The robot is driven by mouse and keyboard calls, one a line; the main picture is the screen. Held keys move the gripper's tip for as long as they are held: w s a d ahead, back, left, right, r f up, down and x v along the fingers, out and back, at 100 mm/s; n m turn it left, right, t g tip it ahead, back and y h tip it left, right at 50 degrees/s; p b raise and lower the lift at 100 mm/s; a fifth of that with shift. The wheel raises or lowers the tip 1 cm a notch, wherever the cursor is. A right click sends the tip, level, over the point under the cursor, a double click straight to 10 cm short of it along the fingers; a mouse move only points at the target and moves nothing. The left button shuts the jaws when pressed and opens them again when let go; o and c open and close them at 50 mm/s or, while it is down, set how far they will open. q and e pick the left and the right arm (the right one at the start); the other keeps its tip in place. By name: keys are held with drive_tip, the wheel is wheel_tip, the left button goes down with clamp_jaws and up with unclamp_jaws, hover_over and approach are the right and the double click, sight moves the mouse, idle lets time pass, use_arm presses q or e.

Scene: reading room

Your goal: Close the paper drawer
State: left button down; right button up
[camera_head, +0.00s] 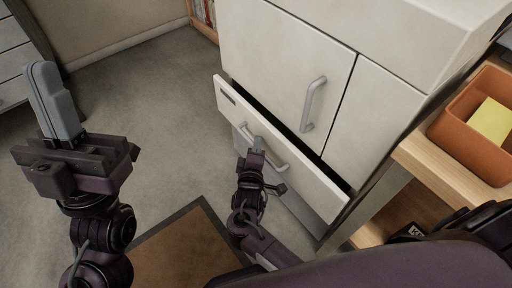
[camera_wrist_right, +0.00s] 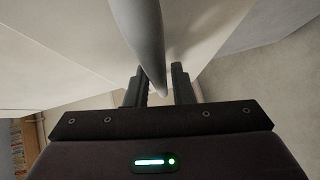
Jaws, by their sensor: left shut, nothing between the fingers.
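The paper drawer (camera_head: 285,150) is the low white drawer of the white cabinet, with a small dark label at its left end. It stands partly out, with a dark gap along its top edge. Its grey bar handle (camera_head: 276,164) is on the front. My right gripper (camera_head: 258,146) is at the drawer front by the handle. In the right wrist view its fingers (camera_wrist_right: 160,88) are apart, with the grey handle bar (camera_wrist_right: 146,40) reaching down to between them; contact is unclear. My left gripper (camera_head: 52,98) is shut and empty, over the floor at the left.
A cabinet door with a grey handle (camera_head: 314,104) is above the drawer. At the right, a wooden shelf (camera_head: 440,168) bears an orange tray (camera_head: 455,122) with yellow paper (camera_head: 490,122). A brown mat (camera_head: 185,250) lies on the grey floor, which is clear left of the cabinet.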

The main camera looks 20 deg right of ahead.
drive_tip(key=shift+c, duration=0.3)
clamp_jaws()
drive_tip(key=shift+d, duration=0.1)
